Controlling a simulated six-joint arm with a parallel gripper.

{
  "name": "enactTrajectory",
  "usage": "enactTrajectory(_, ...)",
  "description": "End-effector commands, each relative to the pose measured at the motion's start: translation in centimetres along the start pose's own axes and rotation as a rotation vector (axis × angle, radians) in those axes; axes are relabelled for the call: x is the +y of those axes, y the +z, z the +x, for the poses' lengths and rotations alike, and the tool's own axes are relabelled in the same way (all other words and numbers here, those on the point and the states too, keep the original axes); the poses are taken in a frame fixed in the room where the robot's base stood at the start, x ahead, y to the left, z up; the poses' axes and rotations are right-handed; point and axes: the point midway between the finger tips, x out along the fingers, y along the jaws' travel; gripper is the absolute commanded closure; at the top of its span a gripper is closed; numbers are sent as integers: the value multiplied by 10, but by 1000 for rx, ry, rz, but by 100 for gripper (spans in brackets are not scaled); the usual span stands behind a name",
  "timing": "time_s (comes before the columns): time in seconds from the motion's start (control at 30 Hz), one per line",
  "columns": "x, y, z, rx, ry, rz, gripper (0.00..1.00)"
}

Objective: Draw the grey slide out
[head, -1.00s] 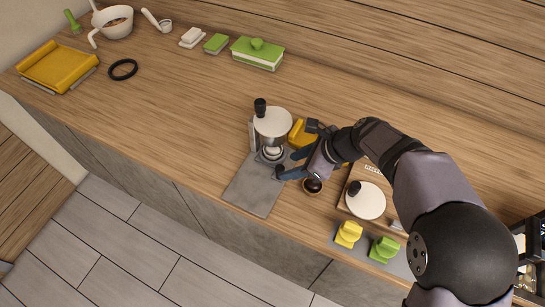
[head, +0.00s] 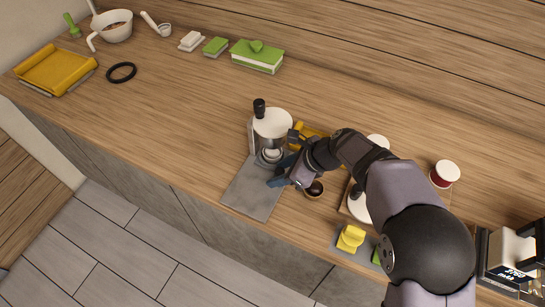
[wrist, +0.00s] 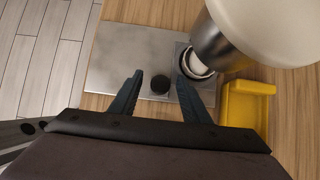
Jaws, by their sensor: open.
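The grey slide appears to be the part at the foot of the white-topped press (head: 272,123), carrying a round dark knob (wrist: 160,84) and a ring-shaped seat (wrist: 196,65) under the metal cylinder. It lies at the edge of a flat grey plate (head: 250,193), also seen in the wrist view (wrist: 125,48). My gripper (head: 275,172) is open and low over the plate. In the wrist view its two blue fingers (wrist: 161,82) stand either side of the knob, with gaps visible. In the head view the gripper hides most of the slide.
A yellow piece (head: 350,238) sits on a grey mat at right.

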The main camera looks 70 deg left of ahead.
Motion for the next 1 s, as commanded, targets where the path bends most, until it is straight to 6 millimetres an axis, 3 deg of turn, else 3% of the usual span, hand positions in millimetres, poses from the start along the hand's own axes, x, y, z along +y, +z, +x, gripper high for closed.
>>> enactTrajectory(0.07,2,-1,3,1,6,0,56)
enactTrajectory(0.2,3,-1,3,2,7,0,90)
enactTrajectory(0.53,6,-1,3,1,7,0,89)
enactTrajectory(1.0,31,-1,3,2,8,-1,89)
